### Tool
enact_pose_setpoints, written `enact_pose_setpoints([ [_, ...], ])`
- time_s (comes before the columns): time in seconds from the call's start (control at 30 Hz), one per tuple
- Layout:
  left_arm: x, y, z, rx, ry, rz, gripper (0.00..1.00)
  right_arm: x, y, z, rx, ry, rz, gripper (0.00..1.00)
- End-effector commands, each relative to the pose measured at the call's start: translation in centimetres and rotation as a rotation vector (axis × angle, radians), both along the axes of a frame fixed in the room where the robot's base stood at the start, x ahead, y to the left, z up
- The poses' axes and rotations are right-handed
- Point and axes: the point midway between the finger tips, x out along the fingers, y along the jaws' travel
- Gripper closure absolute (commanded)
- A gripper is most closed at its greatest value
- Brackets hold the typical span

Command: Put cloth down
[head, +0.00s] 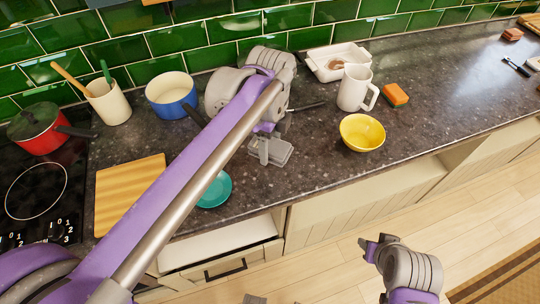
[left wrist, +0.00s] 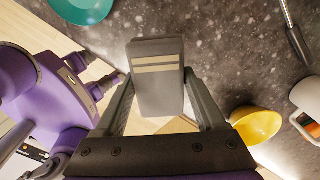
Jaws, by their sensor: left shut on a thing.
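A folded grey cloth (head: 280,153) with pale stripes is pinched in my left gripper (head: 262,148), over the front part of the dark counter (head: 310,185). In the left wrist view the cloth (left wrist: 158,75) sits flat between the two fingers, its stripes facing the camera. I cannot tell whether it touches the counter. My right gripper (head: 376,248) is empty in front of the counter, its fingers apart; it also shows in the left wrist view (left wrist: 108,84).
A yellow bowl (head: 362,133), white jug (head: 355,88) and orange sponge (head: 395,95) stand right of the cloth. A teal dish (head: 216,190), wooden board (head: 128,190) and blue pot (head: 172,94) are left. A drawer (head: 222,262) is open below. Clear counter lies around the cloth.

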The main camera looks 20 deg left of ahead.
Motion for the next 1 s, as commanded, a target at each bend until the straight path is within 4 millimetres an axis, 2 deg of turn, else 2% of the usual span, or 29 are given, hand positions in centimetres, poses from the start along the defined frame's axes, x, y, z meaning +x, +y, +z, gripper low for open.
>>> enact_pose_setpoints([
  [0.3,0.0,0.0,-4.9,0.000,0.000,0.000,0.98,-0.2,0.0,-0.5,0.000,0.003,0.000,0.55],
  [0.47,0.0,0.0,-6.4,0.000,0.000,0.000,0.98,-0.2,0.0,-0.6,0.000,0.003,0.000,0.55],
  [0.7,0.0,0.0,-9.7,0.000,0.000,0.000,0.98,-0.3,0.0,-0.8,0.000,0.005,0.000,0.55],
  [1.0,0.0,0.0,-10.0,0.000,0.000,0.000,0.98,-0.3,0.0,-0.8,0.000,0.005,0.000,0.55],
])
